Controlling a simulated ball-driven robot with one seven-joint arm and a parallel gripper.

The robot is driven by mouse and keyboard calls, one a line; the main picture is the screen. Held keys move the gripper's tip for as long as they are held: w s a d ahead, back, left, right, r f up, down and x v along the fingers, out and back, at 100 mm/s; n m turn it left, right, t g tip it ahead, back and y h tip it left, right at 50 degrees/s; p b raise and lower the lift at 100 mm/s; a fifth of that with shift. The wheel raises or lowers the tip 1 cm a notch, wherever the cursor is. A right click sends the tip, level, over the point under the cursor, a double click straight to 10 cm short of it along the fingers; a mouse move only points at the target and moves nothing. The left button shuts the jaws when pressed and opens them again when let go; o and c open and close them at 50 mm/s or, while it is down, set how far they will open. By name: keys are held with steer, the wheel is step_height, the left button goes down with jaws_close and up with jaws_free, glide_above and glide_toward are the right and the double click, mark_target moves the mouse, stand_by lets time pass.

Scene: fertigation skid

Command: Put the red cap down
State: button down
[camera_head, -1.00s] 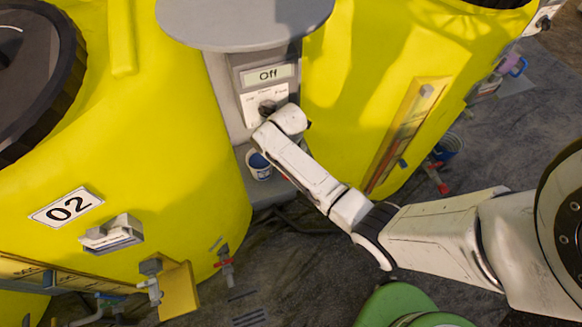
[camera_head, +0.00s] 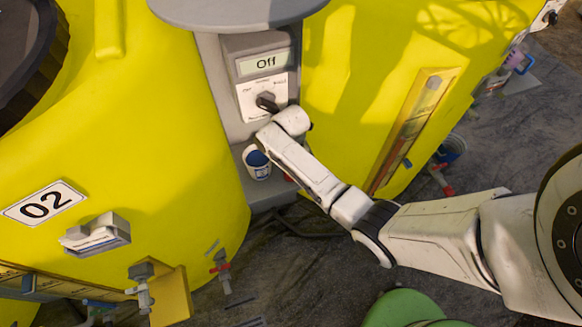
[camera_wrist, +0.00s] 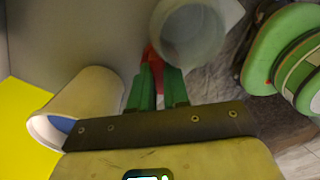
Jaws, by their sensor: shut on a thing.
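In the wrist view my gripper (camera_wrist: 158,72) shows two green fingers shut on the red cap (camera_wrist: 154,56). Only a small red part shows between and beyond the fingertips. A clear, cloudy-looking cup (camera_wrist: 190,32) is right beside the fingertips; I cannot tell whether it touches the red cap. In the head view my own arm hides the gripper. A small red patch (camera_head: 289,178) shows at the arm's edge, above a grey shelf (camera_head: 268,196) at the foot of the control post.
The control panel (camera_head: 263,85) reads "Off". Yellow tanks (camera_head: 150,110) flank the shelf on both sides.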

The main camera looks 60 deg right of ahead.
steer(key=c, duration=1.1)
jaws_free()
step_height(320, 180, up, 7)
steer(key=shift+a+r, duration=0.1)
steer(key=shift+r, duration=0.15)
steer(key=s+a+m, duration=0.3)
steer(key=a+m, duration=0.2)
steer(key=a, duration=0.4)
steer(key=s+a+r+m, duration=0.2)
steer(key=s+m, duration=0.6)
steer(key=s+a+r+m+t, duration=0.1)
steer(key=s+a+r+m, duration=0.1)
steer(key=s+m, duration=0.6)
steer(key=shift+s, duration=0.55)
